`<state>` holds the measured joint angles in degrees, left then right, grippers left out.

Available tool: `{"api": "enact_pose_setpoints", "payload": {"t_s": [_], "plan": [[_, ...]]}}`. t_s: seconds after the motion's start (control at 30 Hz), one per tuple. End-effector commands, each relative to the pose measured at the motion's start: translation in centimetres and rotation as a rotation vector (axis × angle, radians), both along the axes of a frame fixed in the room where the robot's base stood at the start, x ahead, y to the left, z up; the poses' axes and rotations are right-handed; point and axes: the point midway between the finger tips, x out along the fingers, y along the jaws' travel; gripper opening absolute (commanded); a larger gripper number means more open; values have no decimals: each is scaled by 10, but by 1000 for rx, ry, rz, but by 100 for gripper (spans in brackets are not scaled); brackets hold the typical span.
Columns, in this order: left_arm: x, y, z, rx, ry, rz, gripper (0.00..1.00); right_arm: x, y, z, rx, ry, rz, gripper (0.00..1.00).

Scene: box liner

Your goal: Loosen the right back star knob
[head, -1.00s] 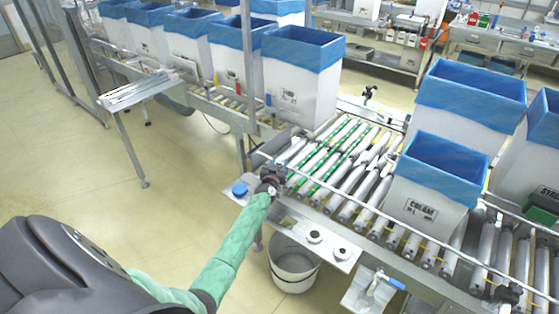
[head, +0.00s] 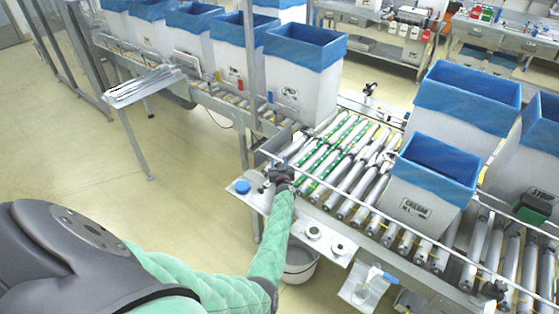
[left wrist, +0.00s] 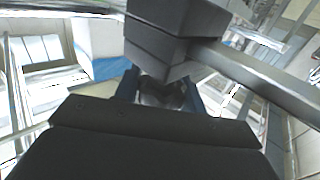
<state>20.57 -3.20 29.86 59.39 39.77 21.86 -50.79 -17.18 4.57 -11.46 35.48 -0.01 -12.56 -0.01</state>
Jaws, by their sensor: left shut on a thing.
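My left gripper (head: 281,176), at the end of the green-sleeved arm, is at the near guide rail of the roller conveyor. It is shut on a dark knob, mostly hidden by the gripper in the head view. In the left wrist view the knob (left wrist: 160,93) shows dark between the two blue-grey fingers, just below a black clamp block (left wrist: 168,38) on a grey bar. Other dark knobs show on the far rail (head: 370,89) and at the near right rail (head: 494,290). My right gripper is not in view.
A white box with blue liner (head: 430,185) stands on the rollers to the right, and another (head: 305,75) behind. A side plate (head: 262,200) carries a blue cap (head: 242,187) and round white-rimmed items. A white bucket (head: 300,268) stands below.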

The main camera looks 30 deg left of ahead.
Motion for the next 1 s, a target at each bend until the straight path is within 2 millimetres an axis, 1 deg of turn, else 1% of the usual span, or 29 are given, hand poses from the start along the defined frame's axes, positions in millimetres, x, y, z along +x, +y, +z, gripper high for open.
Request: {"api": "enact_pose_setpoints", "payload": {"t_s": [0.03,0.17,0.5,0.53,0.6,0.7,0.9,1.0], "plan": [[1,-3,1,-7,-1,36,18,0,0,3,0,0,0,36],[0,-2,-1,-9,-2,150,18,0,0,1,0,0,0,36],[-4,2,-4,-3,-1,401,18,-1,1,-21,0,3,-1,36],[-4,2,-4,-4,-1,419,18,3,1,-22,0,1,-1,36],[-5,3,-4,-4,-1,460,18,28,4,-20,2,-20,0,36],[-6,4,-5,-3,-2,519,18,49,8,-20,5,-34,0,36],[-8,4,-4,-2,-1,620,18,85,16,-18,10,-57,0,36],[-9,5,-3,-2,0,657,18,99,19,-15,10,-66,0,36]]}}
